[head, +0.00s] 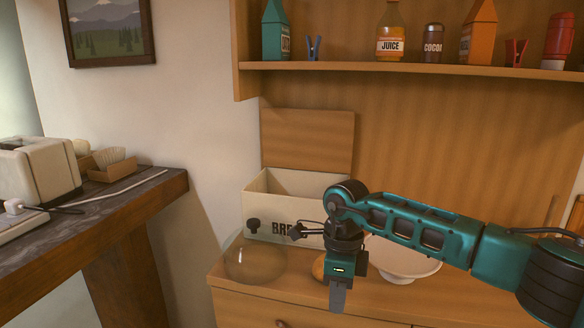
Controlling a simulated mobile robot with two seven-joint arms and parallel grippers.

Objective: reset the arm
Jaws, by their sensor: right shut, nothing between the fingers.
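My right arm comes in from the right edge and reaches to the middle of the head view. Its gripper (338,299) points down in front of the wooden cabinet. The fingers are shut and hold nothing. The gripper is in front of the bread bin (270,205) and hides part of its lettering. My left gripper does not show.
The bread bin's wooden lid (308,140) stands open. A glass bowl (255,262) and a white bowl (402,266) sit on the cabinet top (300,291). A shelf (400,68) above holds cartons and bottles. A toaster (38,168) stands on the left counter (125,203).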

